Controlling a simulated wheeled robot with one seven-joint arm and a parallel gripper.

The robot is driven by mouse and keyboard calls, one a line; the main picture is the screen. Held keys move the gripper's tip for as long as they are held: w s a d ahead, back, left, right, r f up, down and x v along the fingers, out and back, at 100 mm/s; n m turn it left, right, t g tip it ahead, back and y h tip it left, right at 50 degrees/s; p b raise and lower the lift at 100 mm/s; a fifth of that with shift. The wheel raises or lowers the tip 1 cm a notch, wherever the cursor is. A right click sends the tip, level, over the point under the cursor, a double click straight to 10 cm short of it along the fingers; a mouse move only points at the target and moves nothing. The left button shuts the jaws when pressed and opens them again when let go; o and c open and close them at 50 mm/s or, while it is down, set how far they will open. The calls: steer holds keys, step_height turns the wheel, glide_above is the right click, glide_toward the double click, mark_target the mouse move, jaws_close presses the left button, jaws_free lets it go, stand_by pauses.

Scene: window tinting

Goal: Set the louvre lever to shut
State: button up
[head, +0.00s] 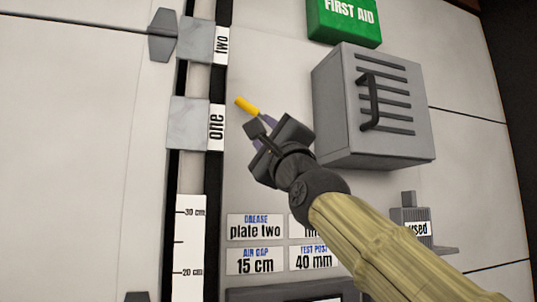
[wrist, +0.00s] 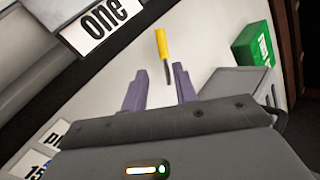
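A small lever with a yellow grip (head: 246,105) and a thin grey shaft sticks out near the wall panel, just beyond my gripper (head: 267,121); I take it to be the louvre lever. In the wrist view the yellow grip (wrist: 161,42) points up, and its grey shaft reaches down toward the gap between my purple fingertips (wrist: 160,70). The fingers are apart, with nothing clearly clamped between them. I cannot tell whether they touch the shaft. No open or shut marking by the lever is readable, and its base is hidden.
A grey slotted box (head: 326,110) with a black handle (head: 368,102) stands right of my gripper, with a green first aid box (head: 343,20) above. Plates labelled one (head: 188,125) and two (head: 196,40) sit on dark rails at left. Label cards (head: 255,261) are below.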

steer(key=shift+b+v, duration=0.8)
steer(key=shift+v, duration=0.15)
